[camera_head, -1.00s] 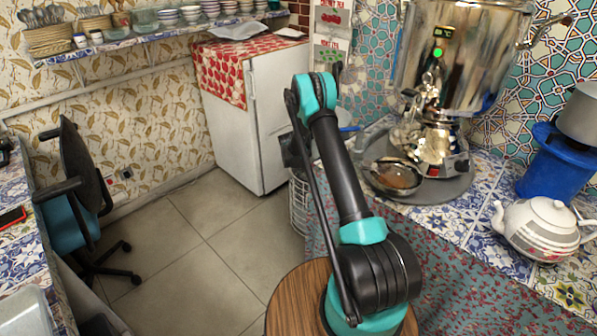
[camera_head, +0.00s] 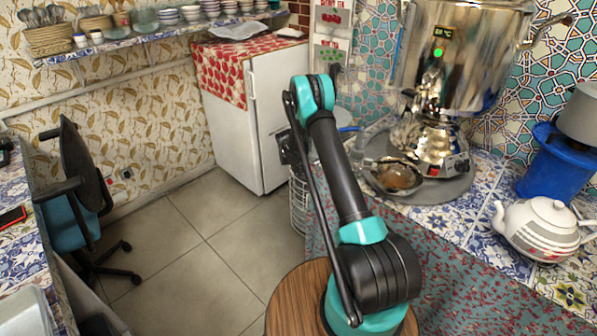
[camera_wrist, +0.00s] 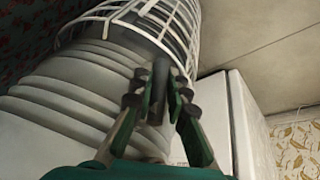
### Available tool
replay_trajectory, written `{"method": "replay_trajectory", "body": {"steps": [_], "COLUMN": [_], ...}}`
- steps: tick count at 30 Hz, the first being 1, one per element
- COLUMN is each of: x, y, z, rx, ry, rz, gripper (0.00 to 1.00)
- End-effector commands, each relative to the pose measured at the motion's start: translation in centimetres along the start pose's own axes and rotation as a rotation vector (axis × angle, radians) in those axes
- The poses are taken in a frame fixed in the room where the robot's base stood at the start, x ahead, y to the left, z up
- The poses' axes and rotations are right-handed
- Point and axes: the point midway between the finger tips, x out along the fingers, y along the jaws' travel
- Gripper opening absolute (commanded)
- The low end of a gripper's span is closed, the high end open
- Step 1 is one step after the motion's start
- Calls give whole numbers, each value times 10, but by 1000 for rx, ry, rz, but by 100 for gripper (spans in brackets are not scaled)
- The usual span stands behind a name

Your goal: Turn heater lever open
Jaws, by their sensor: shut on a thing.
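The heater shows in the wrist view as a white ribbed body (camera_wrist: 75,90) with a white wire cage (camera_wrist: 160,20) around its end. In the head view only part of its wire cage (camera_head: 298,200) shows, behind my arm. My gripper (camera_wrist: 160,100) has its green and dark fingers closed on a dark rod-like lever (camera_wrist: 158,75) in front of the heater. The fingers touch it from both sides. The lever's far end and its joint to the heater are hard to make out. In the head view my arm hides most of my gripper and the lever.
A white fridge (camera_head: 265,115) stands close behind the heater. The tiled counter (camera_head: 440,222) at right holds a samovar (camera_head: 460,55), a strainer (camera_head: 397,177) and a white teapot (camera_head: 543,228). Bare floor (camera_head: 195,240) lies to the left, with an office chair (camera_head: 75,200) beyond.

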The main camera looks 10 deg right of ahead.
Motion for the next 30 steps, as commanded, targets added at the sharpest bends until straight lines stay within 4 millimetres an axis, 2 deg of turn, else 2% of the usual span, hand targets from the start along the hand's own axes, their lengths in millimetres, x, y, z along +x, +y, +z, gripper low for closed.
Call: {"method": "replay_trajectory", "body": {"steps": [18,30], "x": [-6,-10], "y": [14,18], "z": [5,6], "rx": [-177,-249], "ry": [-269,-376], "rz": [362,504], "gripper": [0,0]}}
